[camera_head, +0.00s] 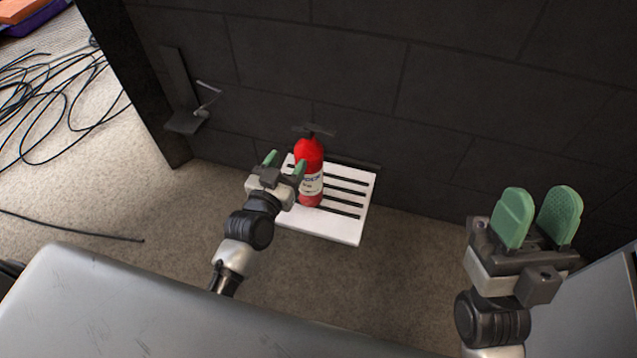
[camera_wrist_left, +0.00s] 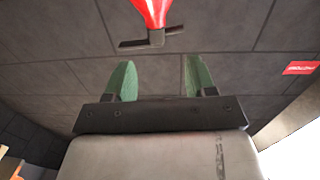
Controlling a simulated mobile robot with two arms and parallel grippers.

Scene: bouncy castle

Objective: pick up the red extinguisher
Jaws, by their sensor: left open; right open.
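The red extinguisher (camera_head: 311,158) stands upright on a white slatted shelf (camera_head: 345,232) against the dark wall, with a white label and a dark handle on top. My left gripper (camera_head: 285,163) is open beside it, on its left and near side in the head view, with nothing between the green fingers. In the left wrist view the extinguisher's red upper part (camera_wrist_left: 152,10) and dark handle show at the top, beyond the open fingertips (camera_wrist_left: 155,78). My right gripper (camera_head: 540,215) is open and empty at the right, well apart from the extinguisher.
A dark block wall (camera_head: 420,90) rises behind the shelf. A small dark bracket (camera_head: 187,118) with a metal lever sits on the wall at left. Black cables (camera_head: 45,95) lie on the carpet. A grey surface (camera_head: 150,310) fills the lower left. Carpet right of the shelf is clear.

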